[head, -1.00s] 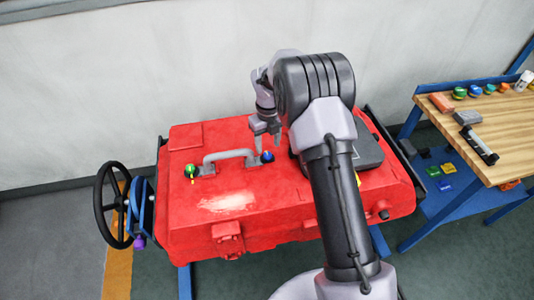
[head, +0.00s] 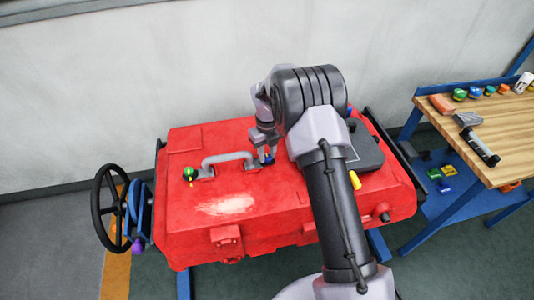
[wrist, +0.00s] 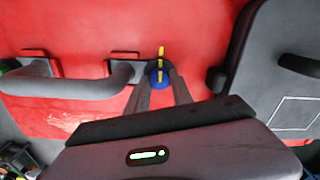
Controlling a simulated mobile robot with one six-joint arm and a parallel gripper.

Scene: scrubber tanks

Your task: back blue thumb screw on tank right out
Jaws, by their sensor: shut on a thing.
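The blue thumb screw (head: 268,159) stands on top of the red tank (head: 235,204), at the right end of a grey handle (head: 229,158). My gripper (head: 264,150) is down at this screw. In the wrist view the fingers of my gripper (wrist: 158,77) are shut on the blue thumb screw (wrist: 158,83), one on each side. A yellow pointer (wrist: 161,58) shows at the screw. The fingers hide part of the screw. A green thumb screw (head: 189,172) with a yellow pointer sits at the handle's left end.
A dark lid (head: 366,146) lies on the tank to the right, with a yellow part (head: 354,180) at its edge. A black handwheel (head: 106,205) stands at the tank's left. A wooden bench (head: 500,130) with several small items is at the right.

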